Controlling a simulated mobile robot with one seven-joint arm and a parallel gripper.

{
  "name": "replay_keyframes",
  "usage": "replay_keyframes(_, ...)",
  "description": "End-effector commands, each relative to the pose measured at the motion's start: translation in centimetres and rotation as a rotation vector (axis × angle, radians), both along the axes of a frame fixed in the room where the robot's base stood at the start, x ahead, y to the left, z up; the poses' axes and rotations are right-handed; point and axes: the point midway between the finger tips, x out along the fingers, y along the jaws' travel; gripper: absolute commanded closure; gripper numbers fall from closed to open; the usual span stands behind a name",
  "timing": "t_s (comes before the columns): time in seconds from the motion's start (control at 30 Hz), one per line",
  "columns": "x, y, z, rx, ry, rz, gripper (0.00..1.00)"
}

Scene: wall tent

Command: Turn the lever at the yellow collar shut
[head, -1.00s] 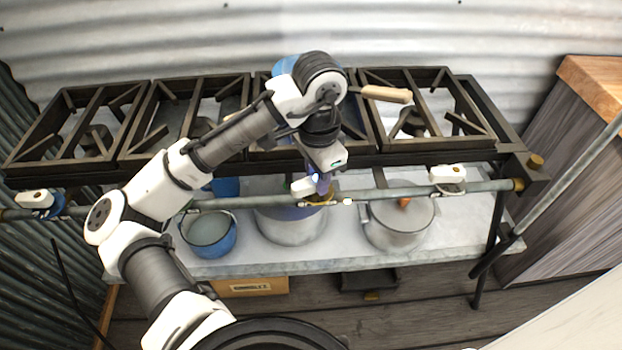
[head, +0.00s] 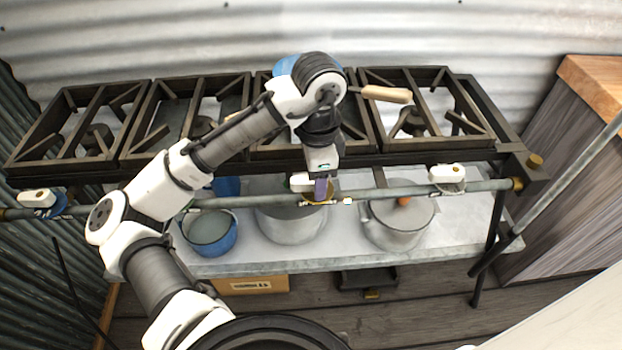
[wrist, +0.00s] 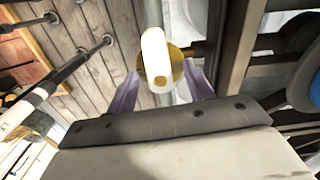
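The yellow collar (head: 322,197) sits on the grey gas pipe along the stove's front, below my gripper (head: 321,189). A white lever (head: 301,181) is at this collar, its end showing just left of my fingers. In the wrist view the white lever (wrist: 155,52) points along the pipe, over the yellow collar (wrist: 177,62). My gripper (wrist: 160,84) has its two purple fingers apart, one on each side of the lever's near end. Gaps show beside the lever, so the fingers are not closed on it. In the head view my wrist hides part of the collar.
Other white levers sit on the pipe at a blue collar (head: 45,205) on the left and a pale collar (head: 450,187) on the right. The black burner frame (head: 190,155) is just behind. Pots (head: 395,225) and a blue bucket (head: 210,235) stand on the shelf below.

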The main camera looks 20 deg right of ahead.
Motion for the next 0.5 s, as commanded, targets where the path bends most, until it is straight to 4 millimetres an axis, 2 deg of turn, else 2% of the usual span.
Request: replay_keyframes(0.5, -0.05, -0.05, 0.42, -0.001, 0.001, -0.001, 0.48)
